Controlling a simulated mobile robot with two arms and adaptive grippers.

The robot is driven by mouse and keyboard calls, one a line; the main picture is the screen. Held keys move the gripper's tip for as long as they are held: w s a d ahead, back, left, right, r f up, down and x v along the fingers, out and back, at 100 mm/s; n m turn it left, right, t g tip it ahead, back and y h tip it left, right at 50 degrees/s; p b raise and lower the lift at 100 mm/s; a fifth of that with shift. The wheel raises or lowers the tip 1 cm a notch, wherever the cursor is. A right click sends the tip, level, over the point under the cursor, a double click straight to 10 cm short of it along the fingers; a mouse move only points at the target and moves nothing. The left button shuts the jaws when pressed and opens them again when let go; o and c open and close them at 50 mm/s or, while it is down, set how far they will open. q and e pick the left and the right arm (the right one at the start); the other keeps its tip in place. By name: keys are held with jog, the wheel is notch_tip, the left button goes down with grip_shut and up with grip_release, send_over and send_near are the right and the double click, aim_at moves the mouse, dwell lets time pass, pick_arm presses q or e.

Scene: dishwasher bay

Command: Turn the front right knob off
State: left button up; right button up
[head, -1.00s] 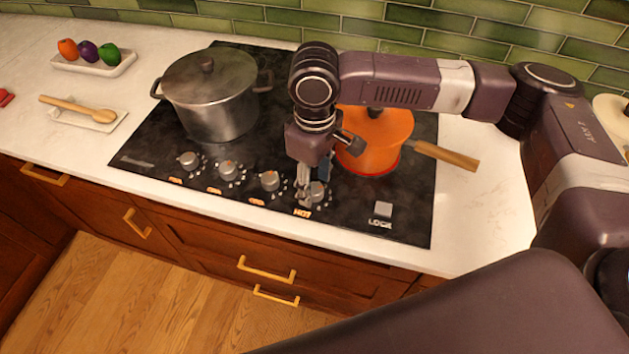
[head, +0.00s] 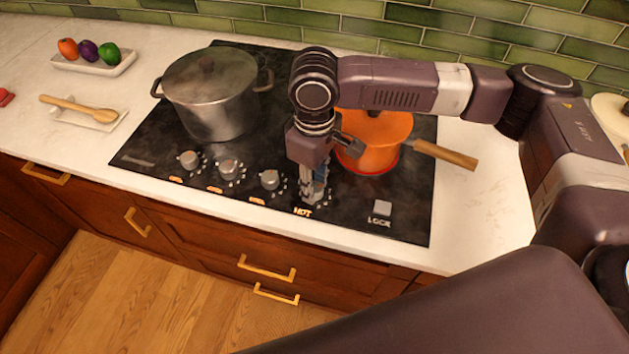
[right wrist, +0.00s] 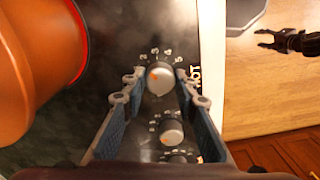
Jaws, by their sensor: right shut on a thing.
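The front right knob (right wrist: 160,78) is grey and round, with an orange mark and white numbers around it. It sits between the fingertips of my right gripper (right wrist: 160,92) in the right wrist view. In the head view my right gripper (head: 313,196) points down over this knob and mostly hides it. It is shut on the knob. An orange "HOT" label (head: 303,211) shows in front of it. A dark gripper, my left one (right wrist: 270,39), hangs over the floor in the right wrist view, its fingers looking apart and empty.
Several other knobs, such as this one (head: 270,180), line the front of the black cooktop (head: 150,150). An orange pan (head: 370,150) with a wooden handle stands just behind my right gripper. A steel pot (head: 212,100) stands at the left. A lock pad (head: 382,208) lies right of the knob.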

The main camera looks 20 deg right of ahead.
jog(key=shift+r+p, duration=0.2)
jog(key=shift+p, duration=0.1)
jog(key=n+p, duration=0.6)
jog(key=p, duration=0.2)
jog(key=shift+r+n, duration=0.1)
jog(key=shift+n, duration=0.3)
jog(key=shift+n+p, duration=0.95)
jog(key=shift+n, duration=0.25)
jog(key=shift+w+n+p, duration=0.1)
jog(key=shift+n+p, duration=0.6)
jog(key=shift+n, duration=0.5)
jog(key=o, duration=1.1)
jog(key=shift+f, duration=0.2)
jog(key=shift+o, duration=0.3)
